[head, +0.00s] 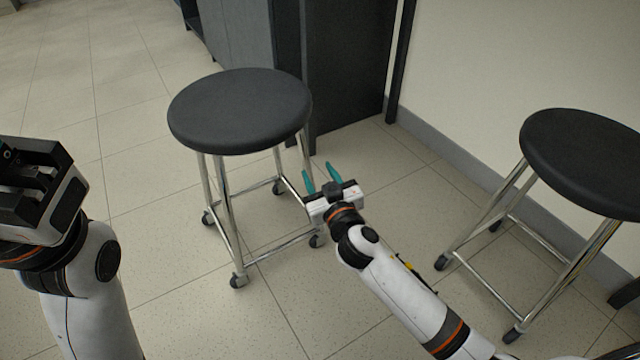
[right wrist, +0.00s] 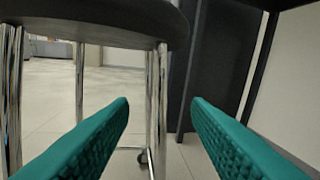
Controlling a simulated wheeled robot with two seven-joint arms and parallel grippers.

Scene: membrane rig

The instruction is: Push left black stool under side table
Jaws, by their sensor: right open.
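The left black stool (head: 240,110) stands upright on the floor, with a round black seat, chrome legs and small dark casters. My right gripper (head: 320,176) is open and empty, low beside the stool's right legs. In the right wrist view, a chrome leg (right wrist: 157,110) and the underside of the seat (right wrist: 110,18) show beyond the open teal fingers; I cannot tell whether they touch. My left gripper (head: 35,180) is at the left edge, away from the stool; its fingertips are not clear. A dark table-like piece (head: 345,70) stands behind the stool, only partly in view.
A second black stool (head: 590,160) stands at the right near the wall. A grey baseboard (head: 480,165) runs along the pale wall (head: 500,60). The tiled floor (head: 100,120) at the left is clear.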

